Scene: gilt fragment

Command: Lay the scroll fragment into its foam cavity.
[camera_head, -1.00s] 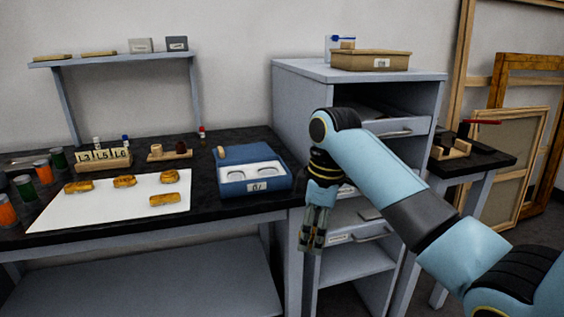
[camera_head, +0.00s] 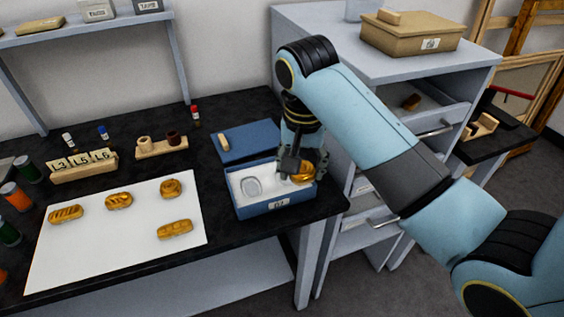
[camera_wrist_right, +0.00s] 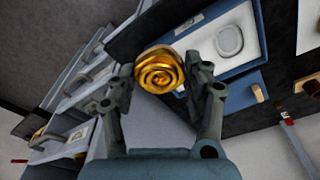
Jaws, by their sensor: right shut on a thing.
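The gold scroll fragment (camera_head: 303,174), a spiral curl, is held between the fingertips of my right gripper (camera_head: 302,165), over the right end of the blue box (camera_head: 258,208). In the right wrist view the fragment (camera_wrist_right: 159,70) sits between the two fingers of the right gripper (camera_wrist_right: 160,76). The box has a white foam insert (camera_head: 236,180). Its left oval cavity (camera_head: 251,187) looks empty; the right part of the foam is hidden behind the gripper and fragment. I cannot tell whether the fragment touches the foam. My left gripper is not in view.
The blue lid (camera_head: 248,141) with a wooden knob lies behind the box. Several other gold pieces lie on a white sheet (camera_head: 105,240) to the left. A grey cabinet (camera_head: 330,40) with an open drawer stands right of the table.

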